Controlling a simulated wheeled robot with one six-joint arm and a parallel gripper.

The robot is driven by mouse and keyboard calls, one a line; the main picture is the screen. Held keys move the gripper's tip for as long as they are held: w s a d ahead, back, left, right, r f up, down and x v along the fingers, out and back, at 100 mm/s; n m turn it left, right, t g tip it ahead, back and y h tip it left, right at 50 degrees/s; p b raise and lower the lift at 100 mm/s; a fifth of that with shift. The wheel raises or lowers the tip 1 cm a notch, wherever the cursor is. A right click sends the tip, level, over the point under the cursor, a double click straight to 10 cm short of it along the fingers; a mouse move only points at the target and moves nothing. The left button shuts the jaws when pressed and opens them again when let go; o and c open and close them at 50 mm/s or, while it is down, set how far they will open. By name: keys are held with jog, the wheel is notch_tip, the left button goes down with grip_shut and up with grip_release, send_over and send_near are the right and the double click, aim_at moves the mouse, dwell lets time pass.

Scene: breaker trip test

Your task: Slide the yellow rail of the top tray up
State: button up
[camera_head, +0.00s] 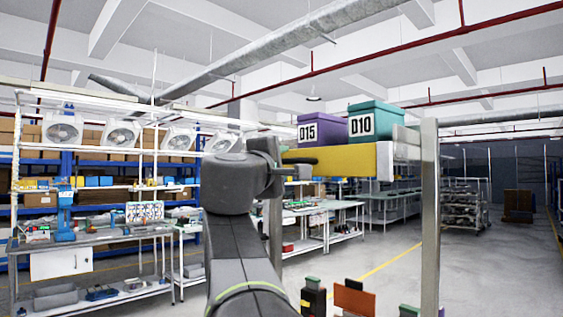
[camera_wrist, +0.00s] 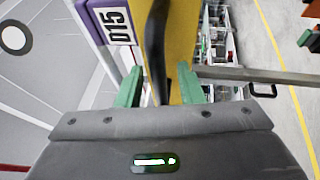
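The yellow rail (camera_head: 345,160) runs along the front of the raised top tray, below a purple box (camera_head: 318,133) marked D15 and a teal box (camera_head: 375,122) marked D10. In the wrist view the rail (camera_wrist: 182,30) stands upright, with a dark curved bar (camera_wrist: 155,45) in front of it. My gripper (camera_head: 298,168) is at the rail's left end. In the wrist view its green fingers (camera_wrist: 160,88) are apart, with the dark bar between them and gaps showing. I cannot tell whether a finger touches the rail. My arm and gripper body hide part of the tray's left end.
A grey upright post (camera_head: 430,215) supports the tray's right side. Workbenches (camera_head: 95,240) and shelves with fans stand at the left. Several coloured items (camera_head: 352,297) sit low in front. Open floor (camera_head: 490,270) lies at the right.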

jog(key=shift+c, duration=0.2)
grip_shut()
notch_tip(320, 180, up, 5)
jog(key=p, duration=0.3)
jog(key=shift+s+r, duration=0.1)
jog(key=shift+r, duration=0.25)
jog(key=shift+o, duration=0.2)
grip_release()
jog(key=shift+f, duration=0.1)
